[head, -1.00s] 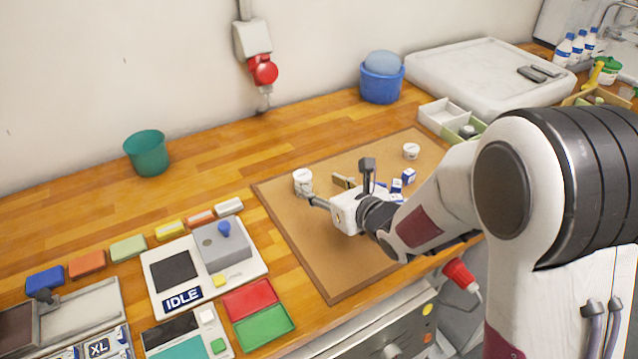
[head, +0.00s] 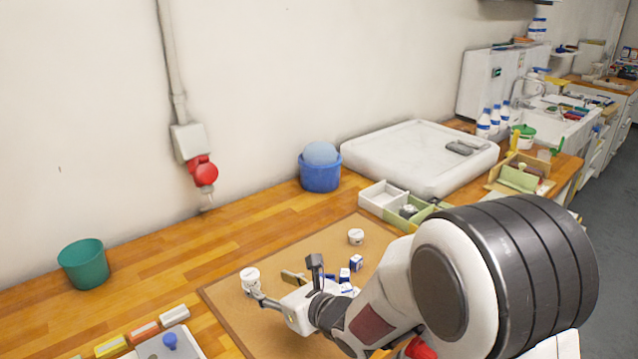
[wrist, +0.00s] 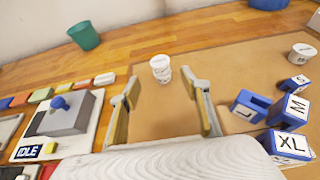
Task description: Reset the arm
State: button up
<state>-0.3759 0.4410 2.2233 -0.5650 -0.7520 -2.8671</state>
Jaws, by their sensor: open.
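My gripper (head: 268,299) is low over the brown mat (head: 228,299) with its jaws apart. In the wrist view its two fingers (wrist: 165,95) stand wide with nothing between them. A white lidded tub (head: 250,276) is close by the fingertips in the head view. In the wrist view white tubs (wrist: 160,68), seemingly two stacked, stand just beyond the gap between the fingers. My arm comes in from the lower right and hides part of the mat.
Blue-and-white size blocks, marked L (wrist: 250,105), M (wrist: 288,108) and XL (wrist: 288,145), lie right of the gripper. Another white tub (head: 356,236) stands farther back. A divided tray (head: 383,197) and blue bucket (head: 320,172) are behind.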

jog(key=s+d+r+m+h, duration=0.2)
jog(key=d+r+m+h, duration=0.1)
jog(key=d+m, duration=0.5)
jog(key=s+d+r+m+h, duration=0.2)
jog(key=s+d+r+m, duration=0.15)
jog(key=d+m, duration=0.35)
jog(key=s+d+r+m+h, duration=0.2)
jog(key=d+r+m+h, duration=0.15)
jog(key=d+m, duration=0.45)
jog(key=s+d+m+g, duration=0.2)
jog(key=s+d+m, duration=0.2)
jog(key=s+m, duration=0.7)
jog(key=s+d+m+g, duration=0.1)
jog(key=s+d+m, duration=0.3)
jog(key=s+m, duration=0.7)
jog(key=shift+s+d+g+h, duration=0.35)
jog(key=shift+s+g+h, duration=0.1)
jog(key=shift+s, duration=0.55)
